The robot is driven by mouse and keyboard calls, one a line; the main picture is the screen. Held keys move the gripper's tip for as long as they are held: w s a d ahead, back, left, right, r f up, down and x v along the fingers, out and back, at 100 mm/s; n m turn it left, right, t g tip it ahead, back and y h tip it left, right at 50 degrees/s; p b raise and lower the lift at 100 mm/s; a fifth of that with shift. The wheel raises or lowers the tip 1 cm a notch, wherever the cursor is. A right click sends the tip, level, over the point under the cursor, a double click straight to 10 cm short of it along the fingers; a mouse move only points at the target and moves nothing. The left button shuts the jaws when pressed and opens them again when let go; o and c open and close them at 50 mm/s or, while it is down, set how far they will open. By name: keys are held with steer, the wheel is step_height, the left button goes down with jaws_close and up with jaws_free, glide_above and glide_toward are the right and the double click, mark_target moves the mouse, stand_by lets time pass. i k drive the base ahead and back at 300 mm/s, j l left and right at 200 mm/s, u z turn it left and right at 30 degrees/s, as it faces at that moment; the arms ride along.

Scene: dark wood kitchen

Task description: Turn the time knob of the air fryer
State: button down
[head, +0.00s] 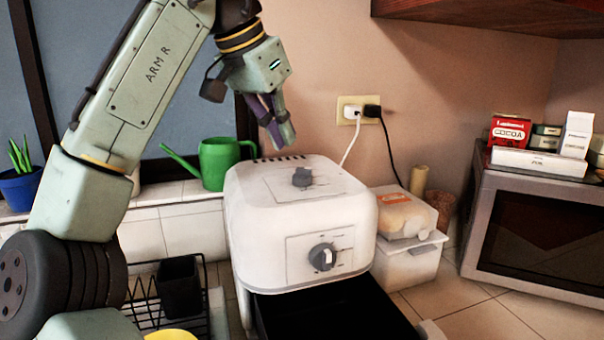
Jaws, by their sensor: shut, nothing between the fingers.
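The white air fryer (255,205) stands on the counter in the middle of the head view. A grey knob (302,177) sits on its top face, and a second, larger grey knob (322,257) sits on a panel on its front. I cannot read which one is the time knob. The black drawer (325,312) below is pulled out toward me. My gripper (284,143) is shut and empty, above the back of the air fryer, pointing down and apart from both knobs.
A green watering can (219,163) stands behind the fryer at left. A black wire rack (145,300) is at lower left. A white bread container (408,262) and a microwave (540,240) stand at right. A white cord (352,140) hangs from the wall socket behind.

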mark_target(323, 255)
steer(key=k, duration=1)
